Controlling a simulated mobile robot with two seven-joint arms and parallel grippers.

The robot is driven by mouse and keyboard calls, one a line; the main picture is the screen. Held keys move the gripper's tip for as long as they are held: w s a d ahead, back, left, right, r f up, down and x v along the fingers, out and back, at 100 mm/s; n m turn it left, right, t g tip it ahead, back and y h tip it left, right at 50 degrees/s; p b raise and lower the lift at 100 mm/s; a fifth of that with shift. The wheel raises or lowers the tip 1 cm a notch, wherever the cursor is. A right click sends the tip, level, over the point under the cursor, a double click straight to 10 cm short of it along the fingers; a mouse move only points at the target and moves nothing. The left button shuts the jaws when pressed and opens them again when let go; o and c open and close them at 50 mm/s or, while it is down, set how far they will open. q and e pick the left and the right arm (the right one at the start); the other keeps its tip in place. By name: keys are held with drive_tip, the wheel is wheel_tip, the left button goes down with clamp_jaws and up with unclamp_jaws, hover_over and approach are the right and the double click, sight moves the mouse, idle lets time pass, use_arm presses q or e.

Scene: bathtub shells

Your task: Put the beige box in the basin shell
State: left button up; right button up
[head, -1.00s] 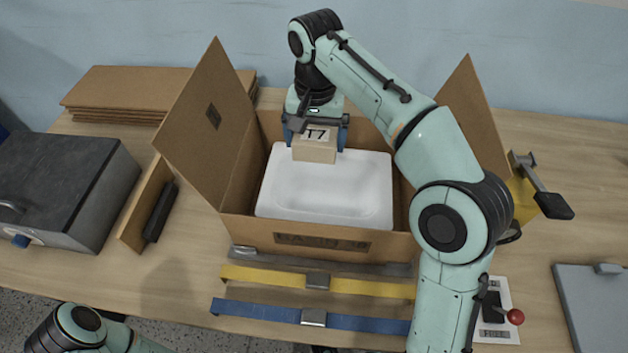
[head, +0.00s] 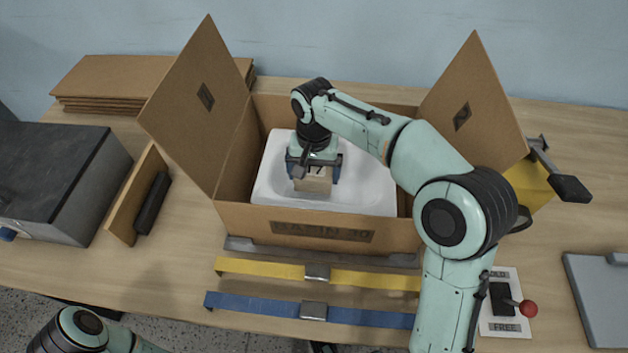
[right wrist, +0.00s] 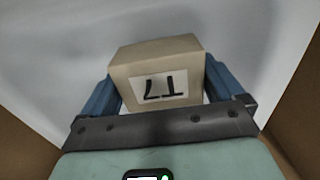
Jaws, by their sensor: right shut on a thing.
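The beige box (head: 313,181) carries a white label, which reads T7 in the right wrist view (right wrist: 160,88). My right gripper (head: 314,178) is shut on it, with a blue finger on each side. The gripper and box are inside the white basin shell (head: 365,188), low over its hollow. I cannot tell whether the box touches the shell's floor. The shell lies in an open cardboard carton (head: 232,214) with its flaps raised. Of my left arm only a part shows at the lower left; its gripper is out of view.
Raised flaps (head: 197,105) and (head: 472,100) flank the carton. Yellow (head: 260,267) and blue (head: 258,308) straps lie in front. A red-knobbed switch (head: 527,308) is at lower right, a grey machine (head: 60,190) at left, and stacked cardboard (head: 110,80) behind.

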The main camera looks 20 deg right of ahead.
sight(314, 180)
drive_tip(key=shift+f, duration=1.7)
drive_tip(key=shift+f+b, duration=0.1)
drive_tip(key=shift+b, duration=0.2)
drive_tip(key=o, duration=0.8)
drive_tip(key=shift+f, duration=0.1)
wheel_tip(314, 180, up, 12)
drive_tip(key=p, duration=0.2)
drive_tip(key=shift+r+p, duration=0.2)
drive_tip(key=shift+p, duration=0.1)
